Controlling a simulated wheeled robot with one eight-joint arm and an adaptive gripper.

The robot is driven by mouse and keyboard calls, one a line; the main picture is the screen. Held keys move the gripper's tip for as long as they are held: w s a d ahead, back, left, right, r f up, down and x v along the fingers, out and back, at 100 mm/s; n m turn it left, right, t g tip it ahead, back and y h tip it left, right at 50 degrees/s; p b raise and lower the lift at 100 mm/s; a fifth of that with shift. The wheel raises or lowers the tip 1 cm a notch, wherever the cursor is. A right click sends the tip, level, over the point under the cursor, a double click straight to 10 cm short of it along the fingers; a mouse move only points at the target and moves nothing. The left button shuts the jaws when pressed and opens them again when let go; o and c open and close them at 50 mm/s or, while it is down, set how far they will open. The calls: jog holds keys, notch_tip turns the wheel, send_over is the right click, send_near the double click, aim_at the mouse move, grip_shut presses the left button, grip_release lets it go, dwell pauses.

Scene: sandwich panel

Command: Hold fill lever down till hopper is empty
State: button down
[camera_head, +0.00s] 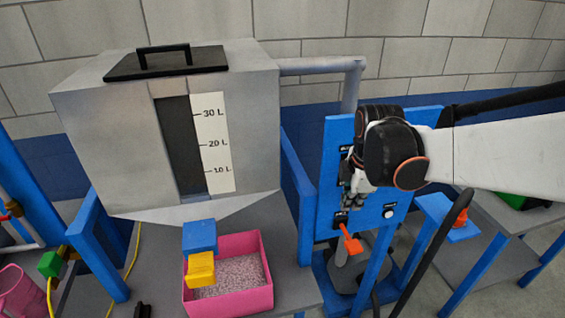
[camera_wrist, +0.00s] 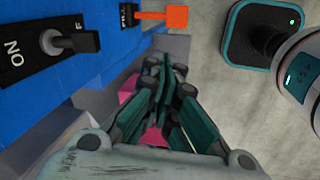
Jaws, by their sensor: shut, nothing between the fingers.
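The grey hopper (camera_head: 105,110) stands at left in the head view. Its tall window (camera_head: 180,150) looks dark beside a 10 to 30 L scale; I cannot make out a fill level. The orange fill lever (camera_head: 350,243) sits low on the blue panel (camera_head: 335,145). In the wrist view the lever (camera_wrist: 176,17) is at the top edge beside the FILL label (camera_wrist: 127,15). My gripper (camera_wrist: 166,75) is shut and empty, in front of the panel and apart from the lever in the wrist view. In the head view my wrist partly hides the fingers and panel.
A pink bin (camera_head: 262,293) with pale speckled granules stands under the hopper's blue and yellow outlet (camera_head: 200,268). A black ON/OFF switch (camera_wrist: 72,42) is on the panel near my fingers. A black hose (camera_head: 440,243) hangs right of the panel.

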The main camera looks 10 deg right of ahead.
aim_at(351, 248)
jog(key=shift+w+d+f+n+g, duration=0.25)
jog(key=shift+d+f+n+g, duration=0.4)
jog(key=shift+d+f, duration=0.15)
jog(key=shift+w+d+f+n+g, duration=0.25)
jog(key=shift+d+f+n+g, duration=0.35)
jog(key=shift+d, duration=0.2)
notch_tip(351, 248, down, 14)
jog(key=b, duration=0.3)
jog(key=shift+b, duration=0.35)
jog(key=f+t+b, duration=0.1)
jog(key=s+f+t+b, duration=0.1)
jog(key=f+b, duration=0.1)
jog(key=shift+f+t, duration=0.15)
jog(key=shift+t, duration=0.2)
jog(key=shift+w+r+y, duration=0.1)
jog(key=shift+r+y, duration=0.1)
jog(key=shift+y, duration=0.1)
dwell(4.2)
